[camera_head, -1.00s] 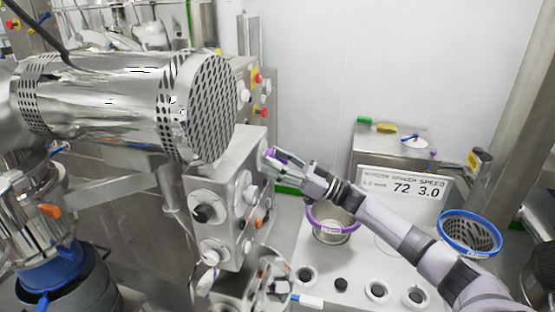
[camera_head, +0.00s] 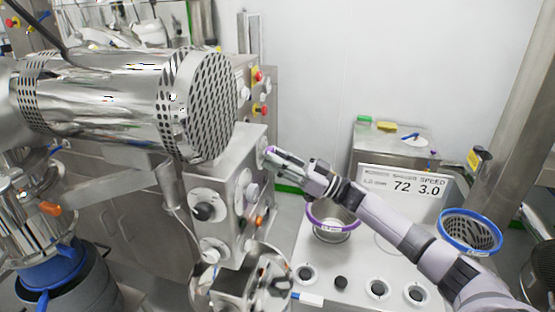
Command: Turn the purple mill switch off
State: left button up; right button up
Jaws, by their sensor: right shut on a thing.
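The steel control box (camera_head: 232,190) beside the mill carries several knobs on its faces. The purple switch (camera_head: 268,150) is on the upper part of the box's right face and is mostly hidden behind my gripper, with only a little purple showing. My right gripper (camera_head: 274,158) is at that switch, its fingers shut on it. The arm reaches in from the lower right. The switch's angle cannot be made out. My left gripper does not show.
A large perforated steel drum (camera_head: 200,105) hangs above and left of the box. An orange knob (camera_head: 259,222) sits lower on the box.

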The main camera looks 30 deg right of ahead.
jog(key=shift+w+d+r+n+g+y+b, duration=0.2)
jog(key=shift+n+g+b, duration=1.5)
jog(key=shift+n, duration=2)
jog(key=shift+w+d+r+n+g+y+b, duration=0.1)
jog(key=shift+n+g+y+b, duration=0.15)
jog(key=shift+n+g+b, duration=2.45)
jog(key=shift+w+d+r+n+y+b, duration=0.2)
jog(key=shift+n+b, duration=1.15)
jog(key=shift+n, duration=3.35)
jog(key=shift+s+a+f, duration=0.1)
jog(key=shift+s+a, duration=0.05)
jog(key=shift+s, duration=0.05)
jog(key=o, duration=1.1)
jog(key=shift+o, duration=0.2)
